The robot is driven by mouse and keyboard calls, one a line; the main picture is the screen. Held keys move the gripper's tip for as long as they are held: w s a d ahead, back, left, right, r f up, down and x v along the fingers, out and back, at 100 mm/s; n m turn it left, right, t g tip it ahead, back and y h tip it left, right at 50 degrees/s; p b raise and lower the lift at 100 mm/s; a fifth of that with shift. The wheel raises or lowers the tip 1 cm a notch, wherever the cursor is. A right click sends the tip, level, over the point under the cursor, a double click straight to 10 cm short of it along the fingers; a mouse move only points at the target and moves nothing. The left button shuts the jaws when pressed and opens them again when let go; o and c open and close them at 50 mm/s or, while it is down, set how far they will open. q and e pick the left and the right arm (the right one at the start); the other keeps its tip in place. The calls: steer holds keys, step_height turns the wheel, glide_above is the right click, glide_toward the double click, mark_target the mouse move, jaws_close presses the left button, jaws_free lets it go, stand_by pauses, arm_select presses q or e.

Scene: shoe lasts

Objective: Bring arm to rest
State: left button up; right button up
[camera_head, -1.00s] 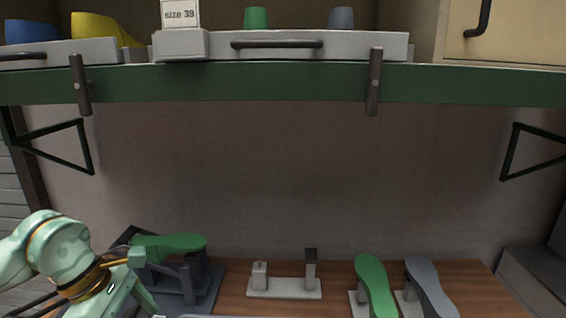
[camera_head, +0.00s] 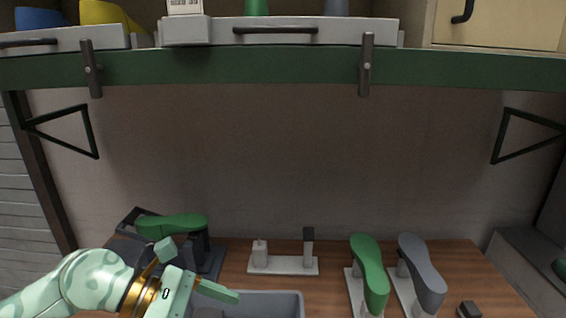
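My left arm comes in from the lower left, and its pale green gripper (camera_head: 200,272) is over the left part of the wooden bench (camera_head: 335,290). The two fingers are spread apart with nothing seen between them, in front of a dark stand (camera_head: 212,262) that holds a green shoe last (camera_head: 175,225) lying sideways. A second green last (camera_head: 369,270) and a grey last (camera_head: 421,270) stand on pale bases at the right of the bench. My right gripper is not in view.
A grey bin (camera_head: 275,304) is at the front edge, beside the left gripper. An empty pale holder (camera_head: 283,264) stands behind it. A green-edged shelf (camera_head: 230,67) with drawers and lasts runs above. A small dark block (camera_head: 469,309) lies at front right.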

arm_select(q)
steer(key=w+d+r+n+t+h, duration=0.25)
steer(key=r+n+t+h, duration=0.45)
steer(key=r+n+t, duration=0.55)
steer(key=w+a+f+n+t+y, duration=0.1)
steer(key=a+f+n+t+y, duration=0.2)
steer(key=a+f+n+y, duration=0.55)
steer(key=w+a+f+n+t+y, duration=0.25)
steer(key=a+f+n+y, duration=0.2)
steer(key=n+y, duration=0.85)
steer(key=s+a+f+n+g+y, duration=0.1)
steer(key=s+a+f+n+g, duration=0.45)
steer(key=s+f, duration=0.35)
steer(key=s+a+f+n+g+y, duration=0.1)
steer(key=s+a+f+n+g, duration=0.3)
steer(key=s+f+n+g, duration=0.4)
steer(key=s+d+f+g+h, duration=0.1)
steer(key=s+d+f, duration=0.1)
steer(key=f, duration=1.2)
steer(key=s+d+f+h, duration=0.2)
steer(key=s+d+f, duration=0.1)
steer(key=f, duration=1.1)
steer(key=s+f+n+g+h, duration=0.1)
steer(key=s+f+n+g, duration=0.1)
steer(key=s+f, duration=1.2)
steer(key=s+g, duration=0.1)
steer(key=s, duration=0.3)
steer(key=shift+s+a+f, duration=0.15)
steer(key=shift+a+f, duration=0.1)
steer(key=shift+f, duration=0.15)
